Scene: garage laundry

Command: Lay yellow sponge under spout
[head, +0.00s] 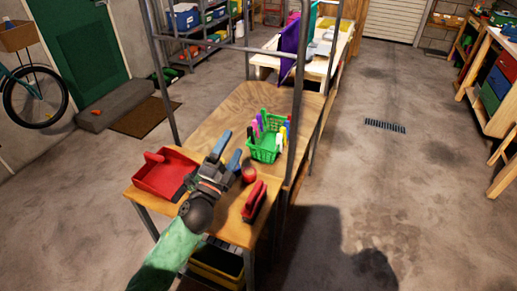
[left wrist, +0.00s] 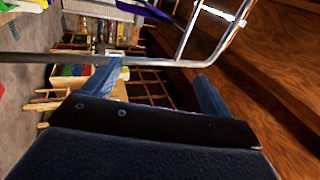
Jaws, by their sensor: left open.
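My left gripper (head: 229,147) is open and empty, above the wooden top of the metal-framed workbench (head: 225,118). It is between a red tray-like container (head: 178,178) and a green basket (head: 263,153). In the left wrist view its two blue fingers stand wide apart, with nothing between them (left wrist: 159,78). I cannot make out a yellow sponge or a spout in either view. The right gripper is not in view.
The green basket holds several coloured upright items. A small red round object (head: 249,176) and a red object with a dark base (head: 254,203) lie right of my gripper. Metal posts rise from the bench. A yellow-edged bin (head: 217,272) sits below.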

